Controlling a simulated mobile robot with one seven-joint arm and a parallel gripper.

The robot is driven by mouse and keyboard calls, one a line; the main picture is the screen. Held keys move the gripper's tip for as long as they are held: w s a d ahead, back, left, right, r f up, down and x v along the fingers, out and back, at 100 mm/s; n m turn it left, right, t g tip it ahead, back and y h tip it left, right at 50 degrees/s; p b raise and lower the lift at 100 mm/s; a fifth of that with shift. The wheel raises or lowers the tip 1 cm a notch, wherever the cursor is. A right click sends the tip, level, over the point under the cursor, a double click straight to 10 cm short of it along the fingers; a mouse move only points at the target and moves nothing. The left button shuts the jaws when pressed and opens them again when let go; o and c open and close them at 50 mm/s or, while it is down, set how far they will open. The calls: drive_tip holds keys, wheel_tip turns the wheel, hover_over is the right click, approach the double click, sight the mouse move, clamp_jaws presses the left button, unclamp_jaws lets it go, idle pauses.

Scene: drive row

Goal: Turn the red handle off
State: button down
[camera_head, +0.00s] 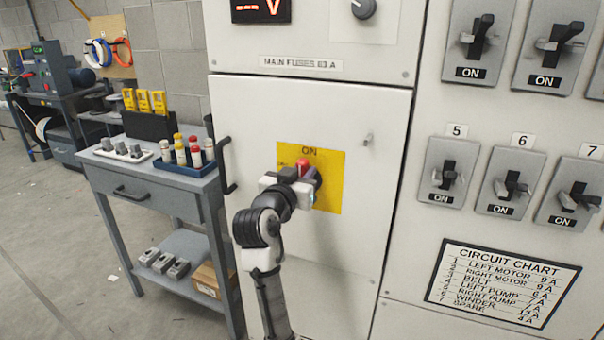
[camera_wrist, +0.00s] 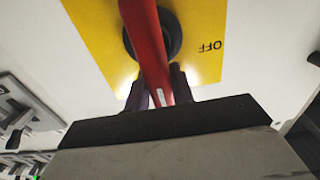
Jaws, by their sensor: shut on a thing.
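The red handle (camera_wrist: 150,50) sits on a round black hub (camera_wrist: 169,35) in the middle of a yellow plate (camera_head: 329,196) on the white cabinet door. In the head view only a small red part of the handle (camera_head: 303,165) shows above my gripper. My gripper (camera_wrist: 160,88) is shut on the red handle, with a dark finger on each side of it in the wrist view. The word ON shows at the plate's top in the head view. OFF shows upside down at the right of the plate in the wrist view. My gripper hides most of the handle in the head view.
A grey cart (camera_head: 121,172) with a blue tray (camera_head: 184,165) of cylindrical fuses stands left of the cabinet. Black switches (camera_head: 447,177) marked ON and a circuit chart (camera_head: 502,284) are on the panel to the right. A door handle (camera_head: 226,165) sticks out at the door's left edge.

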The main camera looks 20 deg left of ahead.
drive_tip(key=n+p, duration=0.1)
drive_tip(key=n, duration=0.1)
drive_tip(key=a+n+p, duration=0.1)
drive_tip(key=shift+a+n+p, duration=0.1)
drive_tip(key=shift+n+p, duration=0.25)
drive_tip(key=shift+n, duration=0.05)
drive_tip(key=shift+a+f+n+p, duration=0.5)
drive_tip(key=shift+n+p, duration=0.9)
drive_tip(key=shift+n, duration=0.95)
drive_tip(key=shift+a+f+n+p, duration=0.35)
drive_tip(key=shift+f+n+p, duration=0.35)
drive_tip(key=shift+n+p, duration=1.2)
drive_tip(key=shift+a+f+n+p, duration=0.5)
drive_tip(key=shift+n+p, duration=0.4)
drive_tip(key=shift+n, duration=1.95)
drive_tip(key=shift+d+f, duration=0.1)
drive_tip(key=shift+f, duration=0.1)
drive_tip(key=c, duration=1.2)
unclamp_jaws()
